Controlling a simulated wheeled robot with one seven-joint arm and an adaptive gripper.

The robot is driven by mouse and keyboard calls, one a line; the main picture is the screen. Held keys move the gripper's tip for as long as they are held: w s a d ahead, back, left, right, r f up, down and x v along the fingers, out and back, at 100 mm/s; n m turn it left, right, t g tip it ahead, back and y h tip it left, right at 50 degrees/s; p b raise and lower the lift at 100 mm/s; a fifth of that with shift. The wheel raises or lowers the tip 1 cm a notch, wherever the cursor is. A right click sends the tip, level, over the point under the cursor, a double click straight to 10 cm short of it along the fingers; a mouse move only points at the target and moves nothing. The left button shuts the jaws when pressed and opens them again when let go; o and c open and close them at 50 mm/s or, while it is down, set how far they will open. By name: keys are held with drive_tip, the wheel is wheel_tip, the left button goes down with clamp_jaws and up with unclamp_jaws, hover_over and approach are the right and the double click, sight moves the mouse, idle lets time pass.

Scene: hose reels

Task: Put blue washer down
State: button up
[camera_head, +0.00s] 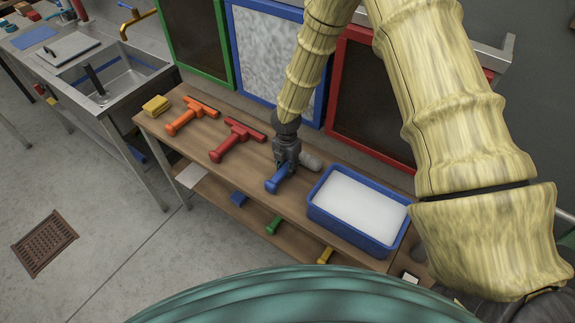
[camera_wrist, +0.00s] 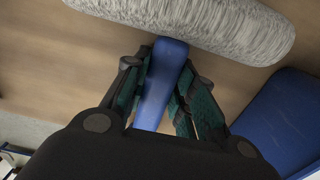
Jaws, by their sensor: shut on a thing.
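The blue washer has a blue handle (camera_head: 277,181) and a pale, fuzzy grey sleeve (camera_head: 311,161). It is at the middle of the wooden bench top, just left of the blue tub. My gripper (camera_head: 287,160) points down over it. In the wrist view the two fingers close on either side of the blue handle (camera_wrist: 165,80), and the fuzzy sleeve (camera_wrist: 195,22) lies crosswise beyond the fingertips. The washer looks low at the bench surface; I cannot tell whether it touches. My gripper hides part of the handle in the head view.
The blue tub (camera_head: 315,207) of white suds stands close right of the washer. A red squeegee (camera_head: 236,138), an orange squeegee (camera_head: 192,114) and a yellow sponge (camera_head: 156,106) lie to the left. Framed panels stand behind. Small coloured tools lie on the lower shelf (camera_head: 225,208).

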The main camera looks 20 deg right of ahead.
sight(287, 165)
drive_tip(key=o, duration=1)
drive_tip(key=shift+f, duration=0.15)
drive_tip(key=shift+s+a+r+b, duration=0.1)
drive_tip(key=shift+r+b, duration=1.35)
drive_tip(key=shift+r, duration=4.75)
